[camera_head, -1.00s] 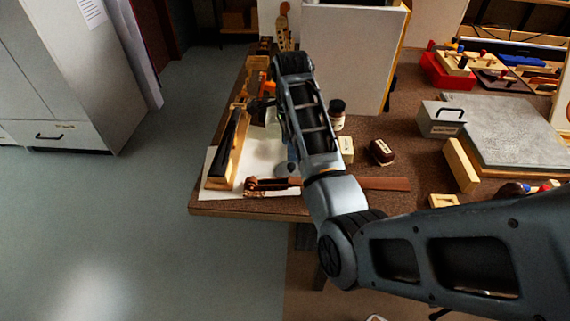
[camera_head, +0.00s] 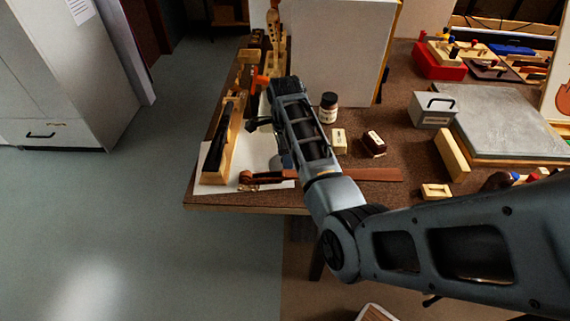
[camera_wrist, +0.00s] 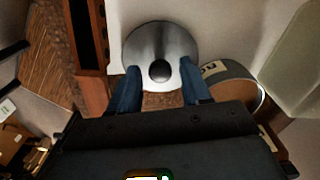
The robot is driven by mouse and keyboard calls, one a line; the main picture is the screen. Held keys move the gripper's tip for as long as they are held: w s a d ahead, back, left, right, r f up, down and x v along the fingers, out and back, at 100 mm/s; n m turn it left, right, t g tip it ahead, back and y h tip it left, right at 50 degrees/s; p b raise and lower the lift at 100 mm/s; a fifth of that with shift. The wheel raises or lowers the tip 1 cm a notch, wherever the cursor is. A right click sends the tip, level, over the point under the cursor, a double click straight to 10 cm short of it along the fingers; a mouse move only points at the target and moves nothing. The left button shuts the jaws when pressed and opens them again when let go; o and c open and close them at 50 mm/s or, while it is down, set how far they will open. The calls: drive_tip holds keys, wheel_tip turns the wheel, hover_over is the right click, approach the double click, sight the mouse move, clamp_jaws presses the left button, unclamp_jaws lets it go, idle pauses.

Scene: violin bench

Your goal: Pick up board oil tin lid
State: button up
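In the wrist view, a round shiny metal lid (camera_wrist: 160,38) with a small dark knob lies below my gripper. My gripper (camera_wrist: 160,72) is open, with its two blue fingers on either side of the knob. Gaps show between the knob and both fingers; I cannot tell how far the tips are above the lid. A round tin (camera_wrist: 258,98) with a metal rim and pale label stands just right of the right finger, partly hidden by my gripper. In the head view, my arm hides the lid.
The head view shows a long dark piece on a wooden support (camera_head: 228,135) and a scroll-ended neck (camera_head: 262,177) near the bench's left edge. A dark bottle (camera_head: 328,107), pale block (camera_head: 339,141) and dark red block (camera_head: 374,144) stand right of my arm. A white panel (camera_head: 328,50) rises behind.

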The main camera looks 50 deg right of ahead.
clamp_jaws()
drive_tip(key=shift+r, duration=0.15)
